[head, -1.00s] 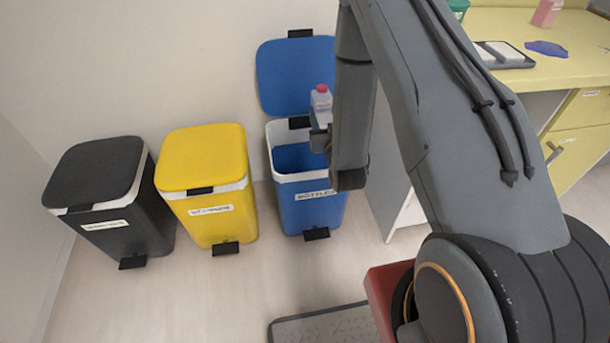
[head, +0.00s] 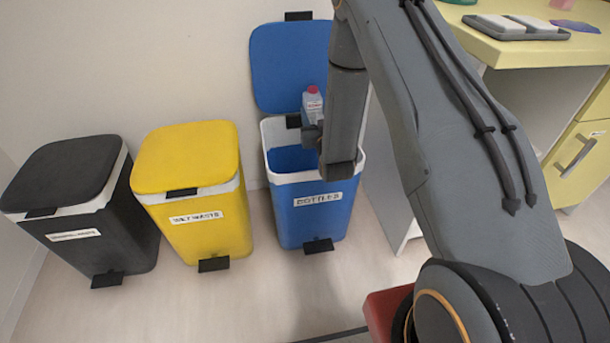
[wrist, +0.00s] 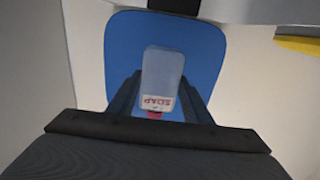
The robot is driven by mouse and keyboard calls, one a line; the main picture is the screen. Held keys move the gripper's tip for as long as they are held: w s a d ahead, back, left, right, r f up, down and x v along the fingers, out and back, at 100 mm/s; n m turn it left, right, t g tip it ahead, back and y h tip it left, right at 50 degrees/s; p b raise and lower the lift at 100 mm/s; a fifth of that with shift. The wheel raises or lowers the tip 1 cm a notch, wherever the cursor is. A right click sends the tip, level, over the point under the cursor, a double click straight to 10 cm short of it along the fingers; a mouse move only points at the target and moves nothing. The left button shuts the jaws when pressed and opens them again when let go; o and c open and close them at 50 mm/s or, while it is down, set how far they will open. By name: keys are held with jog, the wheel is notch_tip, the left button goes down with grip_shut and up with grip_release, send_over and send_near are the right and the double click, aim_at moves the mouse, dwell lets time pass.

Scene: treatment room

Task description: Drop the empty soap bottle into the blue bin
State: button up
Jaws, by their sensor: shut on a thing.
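The soap bottle (head: 312,104) is clear with a red cap and a label. In the wrist view the bottle (wrist: 163,75) sits between my two dark fingers, and its label reads SOAP. My gripper (head: 314,132) is shut on it, partly hidden behind my arm in the head view. The blue bin (head: 312,217), labelled BOTTLES, stands open with its blue lid (head: 288,65) raised against the wall. In the head view the bottle appears over the bin's opening, in front of the lid. The bin's right rim is partly hidden by my arm.
A yellow bin (head: 190,195) and a black bin (head: 75,210), both with lids shut, stand left of the blue bin. A yellow counter (head: 540,50) with a dark tray (head: 513,32) is at the right. Bare floor lies in front of the bins.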

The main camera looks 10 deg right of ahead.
notch_tip(320, 180, down, 6)
jog(key=b, duration=0.4)
jog(key=shift+r, duration=0.1)
jog(key=o, duration=1.1)
jog(key=shift+s, duration=0.1)
jog(key=s+p, duration=0.1)
jog(key=s, duration=0.6)
jog(key=shift+s, duration=0.3)
jog(key=shift+r, duration=0.1)
